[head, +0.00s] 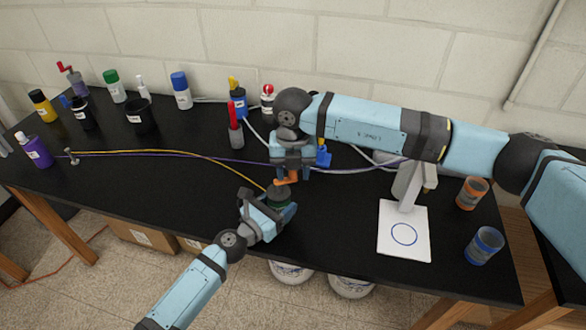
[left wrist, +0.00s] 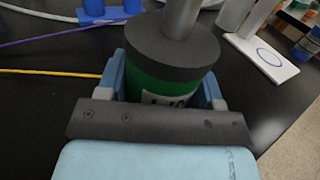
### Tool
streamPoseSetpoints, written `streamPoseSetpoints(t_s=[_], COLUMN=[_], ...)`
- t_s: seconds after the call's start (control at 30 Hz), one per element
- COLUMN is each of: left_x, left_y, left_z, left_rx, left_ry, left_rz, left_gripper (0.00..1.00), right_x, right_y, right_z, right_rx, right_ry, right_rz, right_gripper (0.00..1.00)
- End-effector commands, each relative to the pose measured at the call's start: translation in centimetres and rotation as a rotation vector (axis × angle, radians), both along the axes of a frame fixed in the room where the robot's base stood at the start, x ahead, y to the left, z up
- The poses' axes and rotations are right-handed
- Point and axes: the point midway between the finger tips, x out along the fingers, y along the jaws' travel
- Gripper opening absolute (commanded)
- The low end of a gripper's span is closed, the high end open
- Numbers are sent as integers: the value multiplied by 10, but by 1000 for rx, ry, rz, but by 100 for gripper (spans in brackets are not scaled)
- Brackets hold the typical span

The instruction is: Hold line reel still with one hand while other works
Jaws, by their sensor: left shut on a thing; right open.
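The line reel (head: 279,197) is a green drum near the front edge of the black table. In the left wrist view it shows a dark grey top disc, an upright grey shaft and a partly hidden white label on its green body (left wrist: 160,73). My left gripper (head: 281,209) is shut around the drum, with one blue finger on each side in the left wrist view (left wrist: 163,88). My right gripper (head: 290,176) is open, pointing down just above the reel. A small orange piece (head: 287,182) shows at its fingertips; I cannot tell whether they touch it.
A yellow line (head: 170,153) runs from a small metal post (head: 72,157) to the reel, beside a purple line (head: 220,160). Bottles and cups stand along the back left. A white board with a blue circle (head: 404,234) and two cans (head: 471,193) are right. The front-left table is clear.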

Motion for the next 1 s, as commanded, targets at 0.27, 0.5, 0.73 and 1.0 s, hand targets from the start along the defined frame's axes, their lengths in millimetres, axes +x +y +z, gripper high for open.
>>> streamPoseSetpoints(t_s=[0.27,0.5,0.73,1.0], left_x=[0,0,0,0], left_y=[0,0,0,0], left_z=[0,0,0,0], left_rx=[0,0,0,0], left_ry=[0,0,0,0], left_rz=[0,0,0,0], left_gripper=[33,33,33,33], right_x=[0,0,1,6], right_y=[0,0,1,3], right_z=[0,0,0,1], right_rx=[0,0,0,1], right_ry=[0,0,0,-1], right_rz=[1,1,31,182], right_gripper=[36,0,0,0])
